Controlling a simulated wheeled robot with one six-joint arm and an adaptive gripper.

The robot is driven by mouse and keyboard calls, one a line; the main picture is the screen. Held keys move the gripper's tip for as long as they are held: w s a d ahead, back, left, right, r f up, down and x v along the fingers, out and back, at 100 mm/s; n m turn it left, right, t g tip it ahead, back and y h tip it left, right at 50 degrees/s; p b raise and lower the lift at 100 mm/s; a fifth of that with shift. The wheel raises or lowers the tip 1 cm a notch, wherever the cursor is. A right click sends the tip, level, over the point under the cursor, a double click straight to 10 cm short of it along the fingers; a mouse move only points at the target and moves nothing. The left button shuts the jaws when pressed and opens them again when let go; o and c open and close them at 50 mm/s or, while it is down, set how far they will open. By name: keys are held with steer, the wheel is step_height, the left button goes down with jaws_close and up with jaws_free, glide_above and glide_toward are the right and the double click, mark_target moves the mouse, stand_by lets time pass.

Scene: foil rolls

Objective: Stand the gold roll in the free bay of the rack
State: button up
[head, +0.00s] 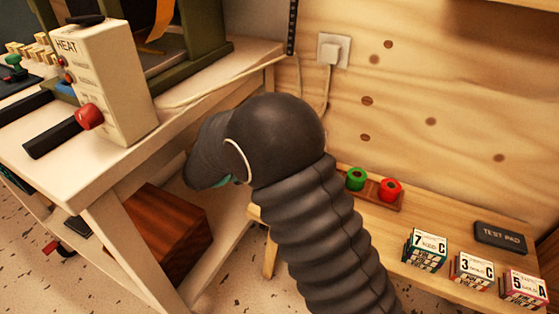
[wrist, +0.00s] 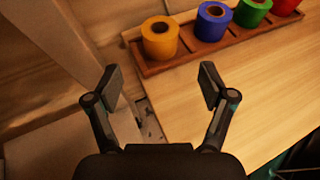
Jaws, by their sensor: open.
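The gold roll (wrist: 160,40) stands upright at the left end of the wooden rack (wrist: 150,69) in the wrist view, apparently within its end bay. Blue (wrist: 214,20), green (wrist: 250,11) and red (wrist: 285,5) rolls stand in line to its right. My gripper (wrist: 158,76) is open and empty, its fingers apart, on the near side of the rack and clear of the gold roll. In the head view the rack (head: 378,197) shows only the green and red rolls; my arm hides its left part and the gripper.
The rack rests on a wooden bench (head: 350,222) against a plywood wall. Several small labelled boxes (head: 427,250) and a dark test pad (head: 499,237) lie to its right. A white table (head: 180,135) with a heat unit (head: 105,85) stands at left.

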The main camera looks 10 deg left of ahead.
steer(key=shift+s+a+r, duration=0.1)
steer(key=shift+s+a, duration=0.05)
steer(key=shift+s, duration=0.1)
steer(key=s+d+r+m+g+y, duration=0.1)
steer(key=s+d+r+m+g, duration=0.2)
steer(key=d, duration=0.4)
steer(key=s+d+r+m+g+y, duration=0.1)
steer(key=s+d+r+m, duration=0.35)
steer(key=d, duration=0.25)
steer(key=s+d+r+m+g+y, duration=0.1)
steer(key=s+d+r+m+g, duration=0.15)
steer(key=d+m, duration=0.35)
steer(key=s+d+r+m+t+y, duration=0.1)
steer(key=s+d+r+m+y, duration=0.1)
steer(key=s+m, duration=0.5)
steer(key=s+d+r+m+t+y, duration=0.1)
steer(key=s+d+r+m+y, duration=0.1)
steer(key=s+d+m+y, duration=0.2)
steer(key=s+d+m, duration=0.1)
steer(key=s+m, duration=0.2)
steer(key=s, duration=0.5)
steer(key=shift+s, duration=0.3)
